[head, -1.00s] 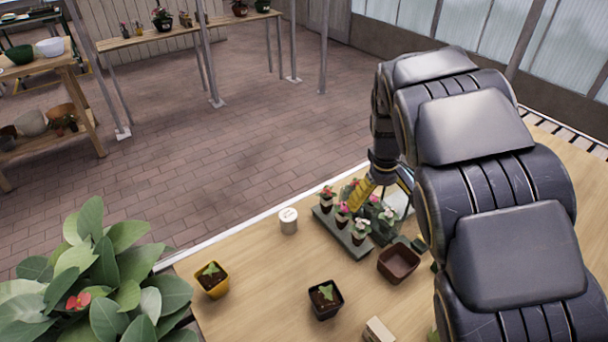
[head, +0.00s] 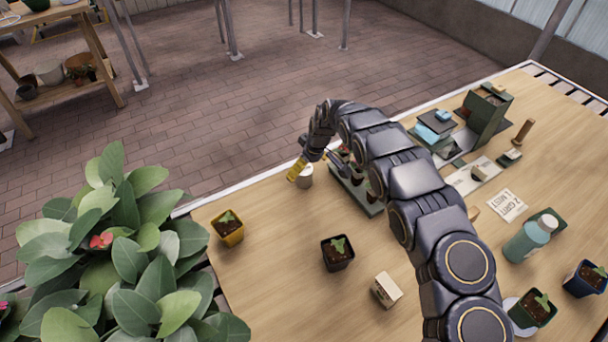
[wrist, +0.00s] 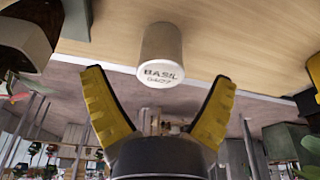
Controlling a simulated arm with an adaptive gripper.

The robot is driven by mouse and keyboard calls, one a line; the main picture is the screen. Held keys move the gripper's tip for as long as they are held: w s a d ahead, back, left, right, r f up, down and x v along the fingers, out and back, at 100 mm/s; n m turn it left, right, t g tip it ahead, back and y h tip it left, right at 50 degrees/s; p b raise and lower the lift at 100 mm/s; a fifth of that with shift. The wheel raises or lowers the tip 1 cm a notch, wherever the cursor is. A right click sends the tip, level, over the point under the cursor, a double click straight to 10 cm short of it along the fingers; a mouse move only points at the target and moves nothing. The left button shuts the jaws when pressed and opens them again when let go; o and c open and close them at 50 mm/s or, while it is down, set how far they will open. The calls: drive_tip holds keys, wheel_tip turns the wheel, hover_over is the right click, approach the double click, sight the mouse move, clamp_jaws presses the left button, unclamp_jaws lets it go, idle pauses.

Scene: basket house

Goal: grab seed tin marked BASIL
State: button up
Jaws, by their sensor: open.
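The seed tin is a small pale cylinder (head: 306,180) standing on the wooden table near its far edge. In the wrist view the tin (wrist: 161,45) shows its end face, lettered BASIL with smaller marks below. My gripper (wrist: 158,82) is open, its two yellow fingers spread to either side of the tin's lettered end. The tin appears just beyond the fingertips, with no contact visible. In the head view my gripper (head: 297,170) is beside the tin and partly covers it.
A green tray (head: 362,200) of potted plants stands right of the tin, partly behind my arm. A yellow pot (head: 228,229), a dark pot (head: 338,254) and a small box (head: 386,290) stand nearer. Bare table lies between them and the tin.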

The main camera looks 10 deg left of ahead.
sight(303, 175)
drive_tip(key=shift+x, duration=2.5)
drive_tip(key=shift+a, duration=0.15)
drive_tip(key=c, duration=1.2)
